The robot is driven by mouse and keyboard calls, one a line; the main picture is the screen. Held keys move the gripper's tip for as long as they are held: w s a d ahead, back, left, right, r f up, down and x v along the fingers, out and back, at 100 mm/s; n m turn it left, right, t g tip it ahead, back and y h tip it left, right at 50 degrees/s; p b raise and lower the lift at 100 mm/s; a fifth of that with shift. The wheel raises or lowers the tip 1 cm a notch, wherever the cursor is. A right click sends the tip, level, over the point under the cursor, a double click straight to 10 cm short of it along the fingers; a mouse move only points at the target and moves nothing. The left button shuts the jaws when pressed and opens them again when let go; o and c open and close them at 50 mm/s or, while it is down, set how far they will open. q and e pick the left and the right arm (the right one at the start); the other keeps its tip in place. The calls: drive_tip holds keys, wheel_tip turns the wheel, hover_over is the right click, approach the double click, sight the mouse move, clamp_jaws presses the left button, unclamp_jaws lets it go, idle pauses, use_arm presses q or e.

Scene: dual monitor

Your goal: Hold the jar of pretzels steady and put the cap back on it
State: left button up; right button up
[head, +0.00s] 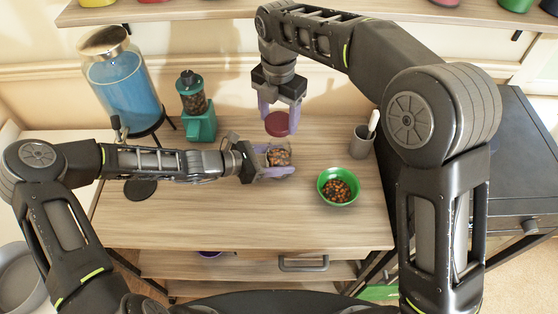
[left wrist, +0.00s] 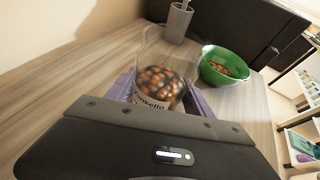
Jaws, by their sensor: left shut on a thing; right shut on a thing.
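The clear jar of pretzels (head: 279,156) stands on the wooden counter, uncapped, with brown pieces inside. My left gripper (head: 272,168) is shut on the jar from the left with its purple fingers. In the left wrist view the jar (left wrist: 157,88) is between the fingers, its lettered label facing the gripper and its clear upper part empty. The dark red cap (head: 277,124) is in my right gripper (head: 278,113), which points down and is shut on it. The cap is above and behind the jar in the head view, apart from it. The cap is not in the left wrist view.
A green bowl (head: 338,187) of brown pieces is right of the jar. A grey cup (head: 361,142) with a utensil stands behind it. A teal-based dispenser (head: 199,124) and a blue drink dispenser (head: 124,88) stand back left. The front counter is clear.

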use_arm(q)
clamp_jaws()
use_arm(e)
hover_over(279, 139)
drive_tip(key=s, duration=0.3)
drive_tip(key=shift+w+f, duration=0.1)
drive_tip(key=shift+f, duration=2.4)
drive_tip(key=shift+f, duration=0.9)
drive_tip(key=shift+f, duration=0.55)
